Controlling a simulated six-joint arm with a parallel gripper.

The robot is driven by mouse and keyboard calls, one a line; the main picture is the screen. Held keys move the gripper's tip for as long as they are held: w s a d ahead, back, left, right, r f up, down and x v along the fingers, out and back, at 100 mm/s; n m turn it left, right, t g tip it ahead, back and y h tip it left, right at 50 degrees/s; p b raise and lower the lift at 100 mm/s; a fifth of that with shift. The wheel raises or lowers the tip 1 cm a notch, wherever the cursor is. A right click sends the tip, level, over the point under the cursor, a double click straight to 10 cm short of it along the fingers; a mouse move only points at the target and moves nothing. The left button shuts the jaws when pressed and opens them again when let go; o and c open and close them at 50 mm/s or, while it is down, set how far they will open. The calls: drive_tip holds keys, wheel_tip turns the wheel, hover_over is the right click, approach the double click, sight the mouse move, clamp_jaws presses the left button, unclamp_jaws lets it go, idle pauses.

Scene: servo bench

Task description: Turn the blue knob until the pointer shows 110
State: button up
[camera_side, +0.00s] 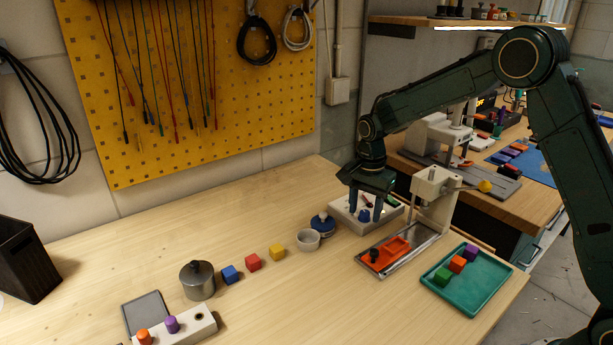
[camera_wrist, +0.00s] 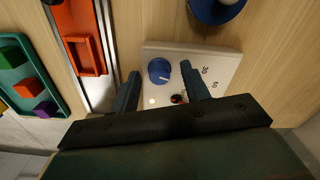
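The blue knob (camera_wrist: 159,71) is round, with a pale line on its face, and sits on a whitish panel (camera_wrist: 215,62). In the side view the knob (camera_side: 364,216) shows low between my fingers. My gripper (camera_side: 366,211) points down over the panel. In the wrist view my gripper (camera_wrist: 160,76) is open, with one finger on each side of the knob and gaps between. The numbers 30 and 50 show on the panel at right; the rest of the scale and the pointer's reading are hidden by my finger and gripper body.
A dark red round part (camera_wrist: 178,99) sits on the panel. A press with an orange tray (camera_side: 392,257) and a teal tray (camera_side: 462,298) with cubes stand in front and right.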

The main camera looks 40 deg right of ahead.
sight(365, 212)
idle(0.3)
wheel_tip(365, 212, up, 14)
idle(0.8)
drive_tip(key=shift+s+f, duration=0.1)
drive_tip(key=s+a+r+n+t, duration=0.1)
drive_tip(key=s+r+n, duration=0.3)
drive_tip(key=s, duration=0.4)
drive_tip(key=s+a+r+n+t, duration=0.1)
drive_tip(key=s+r+n+t, duration=0.2)
drive_tip(key=s, duration=0.5)
drive_tip(key=s+f+n+t, duration=0.1)
drive_tip(key=s+f+n, duration=0.2)
drive_tip(key=s+n, duration=0.4)
drive_tip(key=s, duration=0.8)
drive_tip(key=shift+s+a+n+t, duration=0.15)
drive_tip(key=shift+a+n+t, duration=0.15)
drive_tip(key=shift+a, duration=0.05)
